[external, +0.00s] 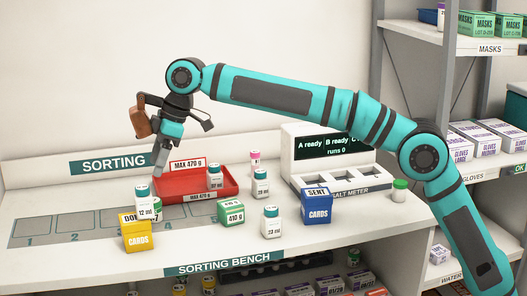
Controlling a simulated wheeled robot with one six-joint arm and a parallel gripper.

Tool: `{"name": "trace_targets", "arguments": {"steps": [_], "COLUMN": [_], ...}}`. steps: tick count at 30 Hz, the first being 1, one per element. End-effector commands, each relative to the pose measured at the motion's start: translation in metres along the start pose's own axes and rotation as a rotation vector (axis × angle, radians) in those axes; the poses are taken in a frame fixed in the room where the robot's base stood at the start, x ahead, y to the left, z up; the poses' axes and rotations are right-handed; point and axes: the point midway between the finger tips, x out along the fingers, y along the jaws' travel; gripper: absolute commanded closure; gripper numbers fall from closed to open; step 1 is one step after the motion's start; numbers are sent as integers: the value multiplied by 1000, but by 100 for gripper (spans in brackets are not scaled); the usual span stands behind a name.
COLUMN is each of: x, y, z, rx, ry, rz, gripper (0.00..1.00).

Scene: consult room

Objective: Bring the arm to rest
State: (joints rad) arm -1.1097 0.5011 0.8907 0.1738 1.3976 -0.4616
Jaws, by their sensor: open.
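My gripper (160,168) points down over the sorting bench (330,240), just left of the red tray (185,187). Its jaws are open and I see nothing held between them. The fingertips are above a white bottle with a teal cap (142,203); whether they touch it I cannot tell. My teal arm is stretched from the lower right, over the white meter, to the left side of the bench.
Near the gripper are a yellow cards box (135,234), a green box (231,213) and several bottles. A blue cards box (317,206) stands before the white meter (318,165). A shelf (480,172) with boxes is at right. Numbered bench spaces at far left look clear.

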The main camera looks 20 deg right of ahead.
Motion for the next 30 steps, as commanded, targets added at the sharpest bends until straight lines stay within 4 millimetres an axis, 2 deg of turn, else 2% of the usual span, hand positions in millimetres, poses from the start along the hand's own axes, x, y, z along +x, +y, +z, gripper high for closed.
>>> {"name": "trace_targets", "arguments": {"steps": [8, 11, 14, 21, 30], "x": [-1, -12, -34, -105, -188], "y": [1, 8, 23, 68, 103], "z": [1, 8, 24, 89, 182], "rx": [1, 11, 32, 105, 186], "ry": [1, 12, 34, 109, 197], "rz": [2, 16, 48, 167, 325], "gripper": [39, 39, 39, 39, 39]}}
